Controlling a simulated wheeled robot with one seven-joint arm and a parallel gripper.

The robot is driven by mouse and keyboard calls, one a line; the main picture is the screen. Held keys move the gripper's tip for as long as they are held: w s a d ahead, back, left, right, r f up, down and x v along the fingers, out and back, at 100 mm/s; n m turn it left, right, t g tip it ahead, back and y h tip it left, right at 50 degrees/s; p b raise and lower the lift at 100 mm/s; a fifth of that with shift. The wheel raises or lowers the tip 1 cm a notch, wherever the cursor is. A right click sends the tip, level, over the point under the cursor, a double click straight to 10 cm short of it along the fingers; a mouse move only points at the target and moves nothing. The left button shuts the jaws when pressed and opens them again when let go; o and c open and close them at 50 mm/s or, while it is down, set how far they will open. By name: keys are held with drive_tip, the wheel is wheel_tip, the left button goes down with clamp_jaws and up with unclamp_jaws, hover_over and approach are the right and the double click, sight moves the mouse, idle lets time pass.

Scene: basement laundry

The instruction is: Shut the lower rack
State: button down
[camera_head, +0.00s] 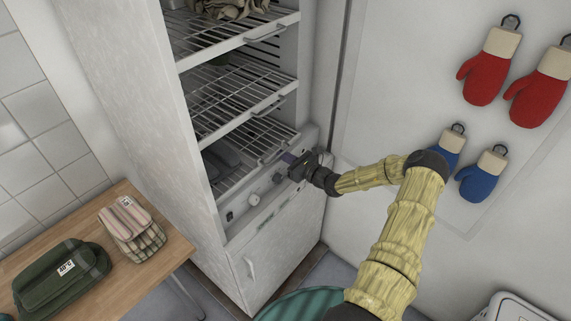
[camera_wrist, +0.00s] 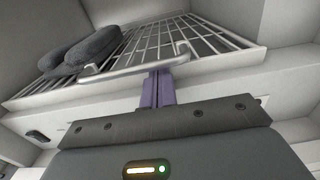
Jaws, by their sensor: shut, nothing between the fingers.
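The lower rack (camera_head: 253,140) is a wire shelf low in the tall white cabinet, just above the panel with knobs. In the wrist view the rack (camera_wrist: 160,42) fills the top, with its bar handle (camera_wrist: 135,65) along the front edge. My gripper (camera_head: 285,158) is at the front of this rack, near its handle. Its purple fingers (camera_wrist: 157,88) are shut and empty, with their tips at or just under the handle. I cannot tell whether they touch it. Dark grey rolled items (camera_wrist: 88,50) lie on the rack's left part.
Two more wire racks, the middle one (camera_head: 236,98) and the upper one (camera_head: 205,42), are above. A wooden table (camera_head: 172,262) with a green bag (camera_head: 62,280) and a striped bag (camera_head: 132,226) stands left. Red and blue mitts (camera_head: 485,80) hang on the right wall.

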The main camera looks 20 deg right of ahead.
drive_tip(key=shift+x, duration=0.9)
drive_tip(key=shift+w+a+r, duration=0.2)
drive_tip(key=shift+w+r, duration=0.05)
drive_tip(key=shift+r, duration=0.1)
drive_tip(key=shift+d, duration=0.1)
